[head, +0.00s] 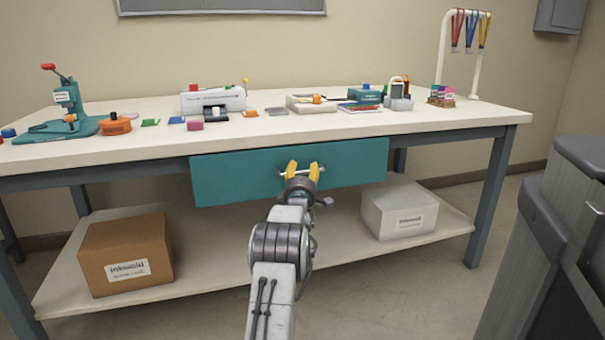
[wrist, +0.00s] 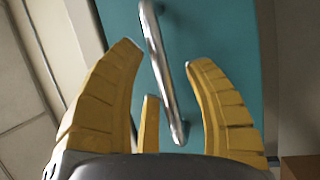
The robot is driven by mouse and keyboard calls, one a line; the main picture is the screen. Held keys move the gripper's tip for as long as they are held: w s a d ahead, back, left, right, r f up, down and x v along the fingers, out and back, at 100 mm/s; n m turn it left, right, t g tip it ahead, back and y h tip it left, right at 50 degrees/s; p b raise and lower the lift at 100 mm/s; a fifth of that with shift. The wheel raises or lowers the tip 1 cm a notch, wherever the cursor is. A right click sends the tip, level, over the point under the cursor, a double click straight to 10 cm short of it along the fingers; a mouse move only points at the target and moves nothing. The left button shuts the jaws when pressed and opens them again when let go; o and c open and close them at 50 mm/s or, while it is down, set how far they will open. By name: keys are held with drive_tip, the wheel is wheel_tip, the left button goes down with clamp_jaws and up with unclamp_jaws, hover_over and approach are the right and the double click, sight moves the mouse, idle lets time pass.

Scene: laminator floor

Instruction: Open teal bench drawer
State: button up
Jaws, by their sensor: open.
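The teal drawer (head: 235,177) is set under the white bench top, and its front looks flush with the bench frame. A silver bar handle shows on it in the wrist view (wrist: 160,75) and partly in the head view, behind my fingers. My gripper (head: 302,168) is in front of the handle with its yellow fingers spread. In the wrist view my gripper (wrist: 168,85) is open, and the handle runs slanted between the fingers. I cannot tell whether any finger touches the handle.
The bench top (head: 340,122) carries a teal press (head: 68,115), a white laminator (head: 212,100), a white tray (head: 308,104) and small items. A brown box (head: 125,255) and a white box (head: 400,212) stand on the lower shelf. A dark grey cabinet (head: 555,250) is at right.

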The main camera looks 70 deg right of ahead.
clamp_jaws()
idle(0.4)
drive_tip(key=shift+s, duration=0.1)
